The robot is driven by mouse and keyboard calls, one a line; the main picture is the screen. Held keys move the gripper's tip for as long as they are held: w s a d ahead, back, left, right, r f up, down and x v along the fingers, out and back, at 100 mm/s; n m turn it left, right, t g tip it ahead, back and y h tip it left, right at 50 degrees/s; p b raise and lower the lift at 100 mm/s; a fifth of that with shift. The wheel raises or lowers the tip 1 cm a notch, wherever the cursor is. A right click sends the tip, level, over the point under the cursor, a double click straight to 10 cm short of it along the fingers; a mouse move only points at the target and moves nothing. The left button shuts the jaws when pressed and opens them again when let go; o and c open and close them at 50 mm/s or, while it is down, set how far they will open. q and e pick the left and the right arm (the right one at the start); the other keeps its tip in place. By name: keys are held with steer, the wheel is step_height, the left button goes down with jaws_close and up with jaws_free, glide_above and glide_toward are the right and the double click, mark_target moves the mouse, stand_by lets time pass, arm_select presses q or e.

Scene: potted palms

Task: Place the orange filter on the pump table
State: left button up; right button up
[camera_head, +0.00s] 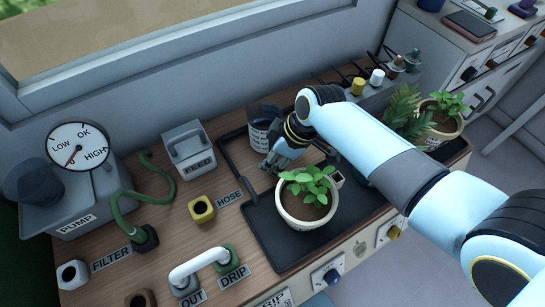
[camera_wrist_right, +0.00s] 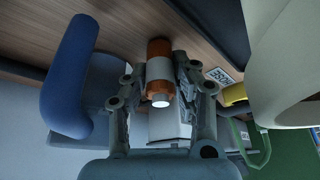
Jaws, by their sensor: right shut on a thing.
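My right gripper (camera_head: 275,166) reaches over the wooden pump table (camera_head: 215,235), between the labelled container and the potted plant. In the right wrist view, the same gripper (camera_wrist_right: 160,76) is shut on the orange filter (camera_wrist_right: 158,49), a cylinder with orange ends and a pale middle band. The filter appears above the wooden top; whether it touches is unclear. It is hidden in the head view. The pump (camera_head: 60,215) with its round gauge stands at the left, and the FILTER label (camera_head: 111,259) lies in front of it. My left gripper is not in view.
A potted plant (camera_head: 306,209) stands on a black tray (camera_head: 268,235). The feed box (camera_head: 190,150), yellow hose fitting (camera_head: 201,209), green hose (camera_head: 150,198) and white pipe (camera_head: 198,262) occupy the table's left half. Another plant (camera_head: 440,118) stands right of my arm.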

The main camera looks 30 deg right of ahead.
steer(key=shift+f, duration=0.1)
steer(key=o, duration=1)
steer(key=shift+c, duration=0.2)
steer(key=p+v, duration=0.1)
steer(key=v, duration=1.1)
